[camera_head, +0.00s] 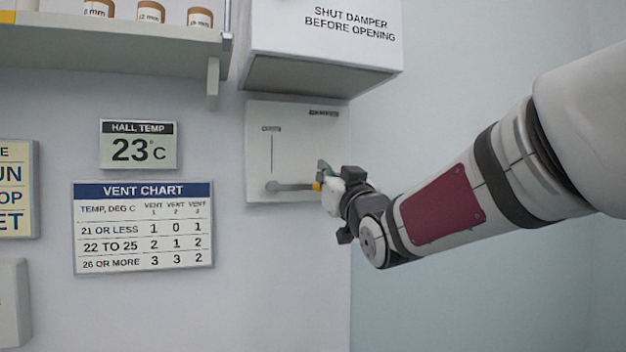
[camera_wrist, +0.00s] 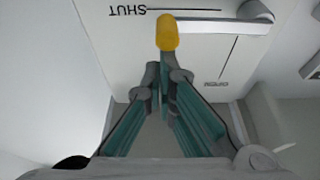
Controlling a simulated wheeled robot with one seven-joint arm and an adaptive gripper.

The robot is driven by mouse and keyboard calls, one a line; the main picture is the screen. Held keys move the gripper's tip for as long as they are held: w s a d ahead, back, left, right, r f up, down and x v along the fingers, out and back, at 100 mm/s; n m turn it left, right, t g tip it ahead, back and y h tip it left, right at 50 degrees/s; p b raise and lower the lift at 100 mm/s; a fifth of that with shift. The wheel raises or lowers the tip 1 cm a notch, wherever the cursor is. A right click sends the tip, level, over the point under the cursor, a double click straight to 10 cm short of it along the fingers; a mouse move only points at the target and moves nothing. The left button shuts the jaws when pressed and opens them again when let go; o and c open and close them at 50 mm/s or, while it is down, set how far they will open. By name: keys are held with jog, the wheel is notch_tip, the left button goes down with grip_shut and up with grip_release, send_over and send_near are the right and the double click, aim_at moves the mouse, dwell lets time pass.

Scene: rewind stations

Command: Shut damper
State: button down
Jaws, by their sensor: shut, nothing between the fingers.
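The damper panel (camera_head: 298,150) is a pale plate on the wall. Its grey lever (camera_head: 291,187) has its pivot at the lower left and points right, ending in a yellow tip (camera_head: 317,187). In the wrist view, upside down, the lever (camera_wrist: 215,26) lies alongside the line leading to the SHUT mark (camera_wrist: 140,10). The line to the OPEN mark (camera_wrist: 218,83) is bare. My gripper (camera_head: 322,176) is shut and empty. In the wrist view its fingertips (camera_wrist: 163,72) are right beside the yellow tip (camera_wrist: 167,34); I cannot tell whether they touch.
A white box (camera_head: 322,40) reading "SHUT DAMPER BEFORE OPENING" juts out above the panel. A shelf (camera_head: 110,55) with several labelled rolls is at the upper left. A hall temperature display (camera_head: 138,145) reads 23 °C above a vent chart (camera_head: 143,228). The wall below the panel is clear.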

jog(key=shift+f+m, duration=0.3)
dwell(0.4)
notch_tip(320, 180, up, 5)
jog(key=p, duration=0.1)
jog(key=v, duration=1)
jog(key=shift+f+b, duration=0.25)
jog(key=shift+b, duration=0.1)
